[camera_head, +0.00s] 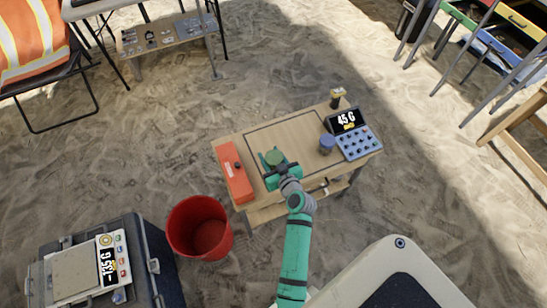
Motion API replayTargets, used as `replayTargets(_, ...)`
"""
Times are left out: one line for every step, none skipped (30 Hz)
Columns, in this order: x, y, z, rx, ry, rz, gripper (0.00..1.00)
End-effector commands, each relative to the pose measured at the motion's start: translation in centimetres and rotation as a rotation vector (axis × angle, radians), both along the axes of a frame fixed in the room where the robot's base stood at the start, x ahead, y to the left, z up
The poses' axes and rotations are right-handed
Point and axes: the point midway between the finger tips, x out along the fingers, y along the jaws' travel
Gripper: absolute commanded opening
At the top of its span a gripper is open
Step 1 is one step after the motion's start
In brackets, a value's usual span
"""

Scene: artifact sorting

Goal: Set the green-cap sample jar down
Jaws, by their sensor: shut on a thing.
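The green-cap sample jar (274,157) is at my gripper (271,165), above the left part of a low wooden table (245,137). I see mostly its round green cap from above. My gripper is shut on the jar, and its fingers are hard to tell apart from the cap. The gripper and arm hide the jar's lower body, so I cannot tell whether its base touches the tabletop.
An orange box (234,170) lies on the table's left side. A blue-capped jar (327,144), a yellow-topped jar (337,98) and a device reading 45 G (352,135) stand right. A red bucket (199,228) and a scale (80,272) on a dark case are lower left.

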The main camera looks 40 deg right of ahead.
Motion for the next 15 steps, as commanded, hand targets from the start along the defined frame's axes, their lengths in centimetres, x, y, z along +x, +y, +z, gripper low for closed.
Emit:
replayTargets(0.4, -0.8, -0.6, 0.001, -0.002, -0.006, 0.11)
replayTargets(0.5, -1.2, -1.0, 0.001, -0.002, -0.008, 0.11)
replayTargets(0.7, -1.6, -1.5, 0.001, -0.002, -0.009, 0.11)
replayTargets(0.8, -1.9, -1.8, 0.0, -0.003, -0.009, 0.11)
replayTargets(0.9, -2.1, -2.1, -0.001, -0.002, -0.009, 0.11)
replayTargets(1.0, -2.2, -2.3, -0.001, -0.003, -0.009, 0.11)
replayTargets(1.0, -2.3, -2.5, 0.0, -0.002, -0.011, 0.11)
replayTargets(1.1, -2.4, -2.6, 0.0, -0.003, -0.011, 0.11)
replayTargets(1.2, -2.6, -2.8, 0.0, -0.003, -0.011, 0.11)
replayTargets(1.2, -2.7, -2.9, -0.002, -0.003, -0.011, 0.11)
replayTargets(1.3, -2.9, -3.1, -0.002, -0.003, -0.012, 0.11)
replayTargets(1.5, -3.2, -3.5, -0.001, -0.003, -0.013, 0.11)
replayTargets(1.4, -3.1, -4.0, 0.001, -0.002, -0.012, 0.11)
replayTargets(1.4, -3.0, -4.6, 0.002, -0.001, -0.012, 0.11)
replayTargets(1.4, -3.0, -5.1, 0.001, -0.001, -0.012, 0.11)
